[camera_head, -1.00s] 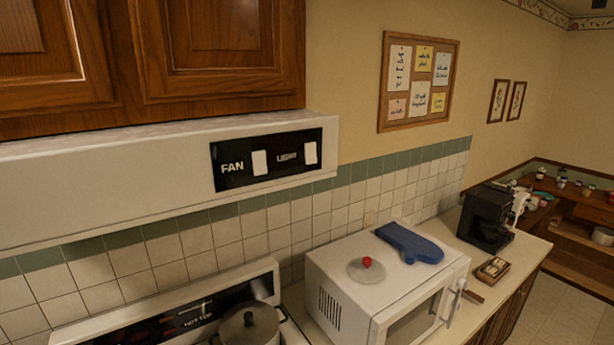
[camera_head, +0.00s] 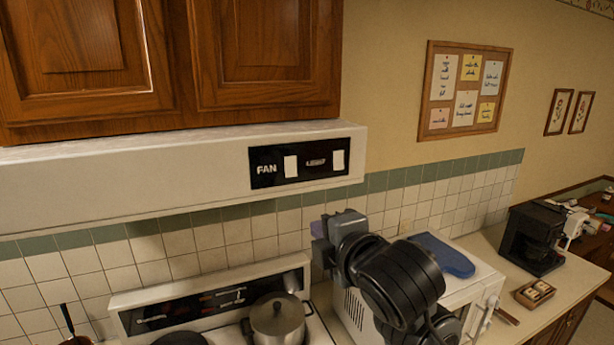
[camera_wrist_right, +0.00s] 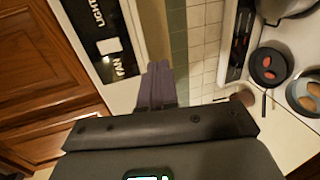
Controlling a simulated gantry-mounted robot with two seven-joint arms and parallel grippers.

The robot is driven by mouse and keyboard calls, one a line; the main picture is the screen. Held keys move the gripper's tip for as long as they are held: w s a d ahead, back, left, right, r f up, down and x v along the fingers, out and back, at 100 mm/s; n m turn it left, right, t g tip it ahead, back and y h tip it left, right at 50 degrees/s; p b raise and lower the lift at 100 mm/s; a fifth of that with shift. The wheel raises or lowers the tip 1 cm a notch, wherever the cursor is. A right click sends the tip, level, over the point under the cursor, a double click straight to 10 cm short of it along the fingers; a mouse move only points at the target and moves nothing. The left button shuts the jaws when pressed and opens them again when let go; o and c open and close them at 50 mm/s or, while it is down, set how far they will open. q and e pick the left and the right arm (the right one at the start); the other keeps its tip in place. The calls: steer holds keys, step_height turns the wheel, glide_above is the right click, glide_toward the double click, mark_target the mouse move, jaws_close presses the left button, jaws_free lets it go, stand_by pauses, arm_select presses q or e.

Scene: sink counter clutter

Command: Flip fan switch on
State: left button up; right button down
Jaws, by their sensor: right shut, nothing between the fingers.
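The fan switch (camera_head: 291,166) is a white rocker beside the word FAN on the black panel (camera_head: 321,171) of the white range hood. I cannot tell which way the rocker is tilted. In the right wrist view, the fan switch (camera_wrist_right: 109,46) shows to the left of the fingers. My right gripper (camera_head: 320,241) is below the hood, lower than the switch and slightly right of it, apart from the panel. Its fingers (camera_wrist_right: 158,80) are together and empty. My left gripper is not in view.
A second white switch, for the light (camera_head: 338,160), sits right of the fan switch. Wooden cabinets (camera_head: 265,50) are above the hood (camera_head: 120,190). A pot (camera_head: 277,318) stands on the stove below. My right arm partly covers the microwave (camera_head: 482,290).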

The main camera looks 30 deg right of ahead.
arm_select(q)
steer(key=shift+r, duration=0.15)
arm_select(e)
step_height(320, 180, up, 7)
steer(key=s+t, duration=0.1)
steer(key=shift+s, duration=0.2)
steer(key=shift+w+f, duration=0.1)
steer(key=shift+f, duration=0.1)
